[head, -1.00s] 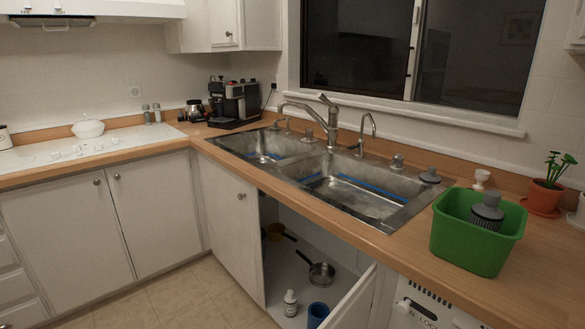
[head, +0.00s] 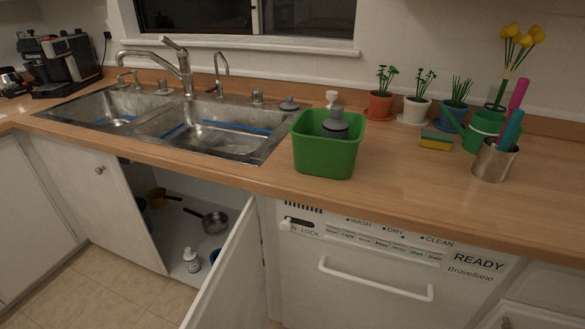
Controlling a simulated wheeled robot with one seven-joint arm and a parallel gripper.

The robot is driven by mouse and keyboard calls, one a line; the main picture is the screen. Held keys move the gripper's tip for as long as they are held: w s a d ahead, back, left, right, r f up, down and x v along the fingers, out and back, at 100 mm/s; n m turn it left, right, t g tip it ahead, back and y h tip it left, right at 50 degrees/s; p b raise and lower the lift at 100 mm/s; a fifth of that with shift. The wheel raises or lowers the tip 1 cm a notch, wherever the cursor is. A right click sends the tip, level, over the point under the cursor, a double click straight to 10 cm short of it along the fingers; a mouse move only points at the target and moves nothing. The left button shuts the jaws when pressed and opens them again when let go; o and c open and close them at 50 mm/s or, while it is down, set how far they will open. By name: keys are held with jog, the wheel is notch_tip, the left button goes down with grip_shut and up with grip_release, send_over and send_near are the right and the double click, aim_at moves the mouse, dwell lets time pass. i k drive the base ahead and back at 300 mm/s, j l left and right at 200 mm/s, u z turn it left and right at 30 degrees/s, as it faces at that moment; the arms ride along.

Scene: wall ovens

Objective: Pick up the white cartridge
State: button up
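I cannot tell for sure which thing is the white cartridge. A small white object (head: 332,97) stands on the counter at the back, behind the green bin (head: 312,158), which hides its lower part. A small white bottle (head: 191,260) with a label stands upright inside the open cabinet under the sink. The green bin sits on the counter right of the sink and holds a grey ridged item (head: 335,124). My gripper is not in view.
The open cabinet door (head: 228,270) juts out beside the white dishwasher (head: 378,268). A pan (head: 214,221) lies in the cabinet. Potted plants (head: 419,107), a sponge (head: 436,140) and a metal cup (head: 493,161) stand on the right counter. The counter's front right is clear.

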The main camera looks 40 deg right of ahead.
aim_at(190, 257)
jog(key=u, duration=0.95)
jog(key=i+j+u, duration=0.2)
jog(key=j, duration=0.25)
jog(key=i+j+u, duration=0.15)
jog(key=j, duration=0.3)
jog(key=i+j+u, duration=0.2)
jog(key=j, duration=0.25)
jog(key=i+j+u, duration=0.2)
jog(key=j, duration=0.2)
jog(key=i+j, duration=0.2)
jog(key=i, duration=0.25)
jog(key=i+j, duration=0.15)
jog(key=i, duration=0.35)
jog(key=i+j, duration=0.2)
jog(key=i, duration=0.25)
jog(key=i+l+z, duration=0.2)
jog(key=z, duration=0.2)
jog(key=i+z, duration=0.8)
jog(key=i+j+z, duration=0.1)
jog(key=i+z, duration=0.15)
jog(key=z, duration=0.15)
jog(key=i+j+z, duration=0.2)
jog(key=z, duration=0.2)
jog(key=i+l+z, duration=0.35)
jog(key=i+z, duration=0.7)
jog(key=i, duration=0.15)
jog(key=i+l, duration=0.65)
jog(key=j+u, duration=0.05)
